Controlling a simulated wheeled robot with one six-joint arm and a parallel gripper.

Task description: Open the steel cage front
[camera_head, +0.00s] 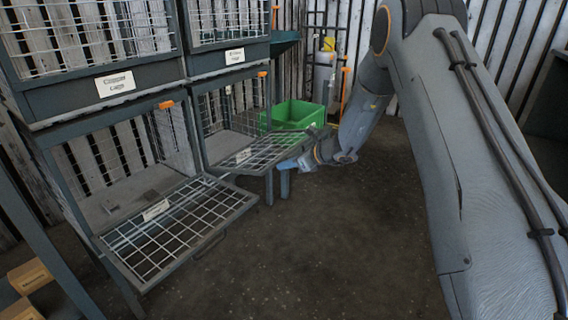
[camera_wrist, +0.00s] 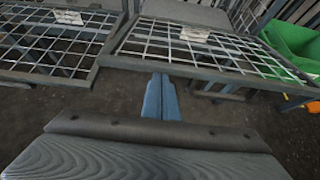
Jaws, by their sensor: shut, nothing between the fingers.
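Two lower cages have their mesh fronts folded down to about level: the lower left front (camera_head: 180,230) and the lower right front (camera_head: 265,152). Their labels are too small to read, so I cannot tell which is steel. The wrist view shows the right front (camera_wrist: 225,66) and the left front (camera_wrist: 50,66). My gripper (camera_head: 284,166) is at the outer edge of the lower right front in the head view. In the wrist view its blue fingers (camera_wrist: 160,88) are together and empty, just below that edge. I cannot tell whether they touch it.
The upper left cage (camera_head: 110,88), labelled copper, and the upper right cage (camera_head: 228,56) have upright mesh fronts. A green bin (camera_head: 292,113) stands behind the lower right front. A gas cylinder (camera_head: 324,75) is at the back. The dark floor (camera_head: 310,250) in front is clear.

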